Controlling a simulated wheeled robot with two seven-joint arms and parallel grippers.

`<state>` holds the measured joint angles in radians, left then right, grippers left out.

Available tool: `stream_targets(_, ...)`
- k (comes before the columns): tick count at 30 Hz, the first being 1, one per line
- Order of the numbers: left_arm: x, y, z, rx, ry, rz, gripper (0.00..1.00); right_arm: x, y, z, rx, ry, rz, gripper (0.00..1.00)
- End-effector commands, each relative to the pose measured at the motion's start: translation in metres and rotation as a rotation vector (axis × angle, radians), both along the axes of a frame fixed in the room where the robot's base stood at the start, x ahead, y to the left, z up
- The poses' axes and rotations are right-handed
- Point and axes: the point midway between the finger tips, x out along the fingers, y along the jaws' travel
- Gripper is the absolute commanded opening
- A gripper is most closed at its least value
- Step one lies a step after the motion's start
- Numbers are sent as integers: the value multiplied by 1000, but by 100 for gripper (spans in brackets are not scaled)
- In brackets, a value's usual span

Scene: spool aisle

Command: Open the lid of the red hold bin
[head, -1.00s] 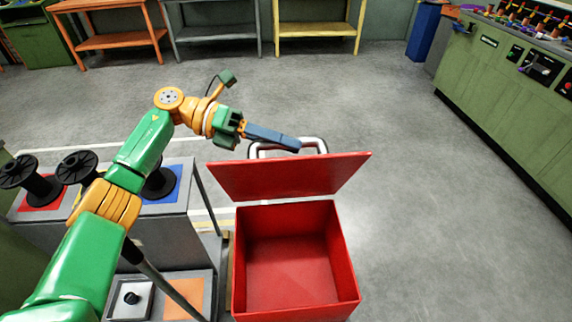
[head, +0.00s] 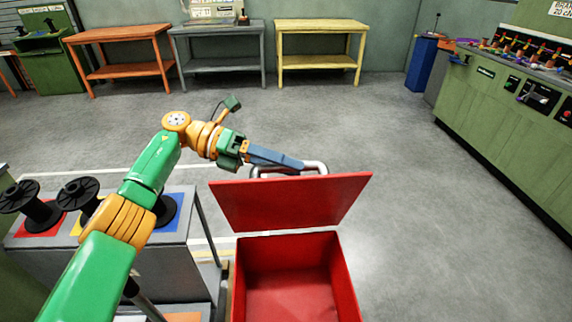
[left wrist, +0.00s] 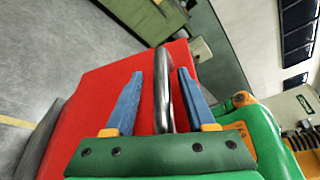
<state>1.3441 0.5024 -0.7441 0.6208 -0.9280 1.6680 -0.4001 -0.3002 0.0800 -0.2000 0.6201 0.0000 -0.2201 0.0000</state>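The red hold bin (head: 343,275) stands in front of me in the head view, its inside visible and empty as far as it shows. Its red lid (head: 290,203) is raised and leans back at the bin's far edge. A grey metal bar handle (head: 318,166) is on the lid's far side. My left gripper (head: 300,165) is at this handle, behind the lid's top edge. In the left wrist view the blue fingers (left wrist: 160,75) are apart, with the handle (left wrist: 163,95) between them and gaps on both sides. The red lid (left wrist: 95,105) fills the area behind. My right gripper is not in view.
A grey stand (head: 160,235) with black spools (head: 77,192) on coloured squares is left of the bin. Open grey floor (head: 420,220) lies to the right, up to a green machine console (head: 505,120). Orange, grey and yellow benches (head: 320,45) line the back.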

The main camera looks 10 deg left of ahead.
Motion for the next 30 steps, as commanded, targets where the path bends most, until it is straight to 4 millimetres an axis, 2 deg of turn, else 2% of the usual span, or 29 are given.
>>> stream_targets(8, 0, 0, 3, -1, -2, -1, 55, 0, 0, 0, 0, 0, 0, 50)
stream_targets(13, 1, 0, 32, -1, -6, 0, 55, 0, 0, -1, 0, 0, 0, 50)
stream_targets(17, -10, -1, 40, -3, -8, -1, 55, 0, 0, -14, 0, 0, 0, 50)
stream_targets(23, -37, -7, 71, 0, -10, -2, 55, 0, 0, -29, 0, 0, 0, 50)
stream_targets(25, -49, -10, 86, 0, -10, -2, 55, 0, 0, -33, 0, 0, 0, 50)
stream_targets(30, -88, -17, 102, 2, -9, -1, 55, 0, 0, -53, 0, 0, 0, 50)
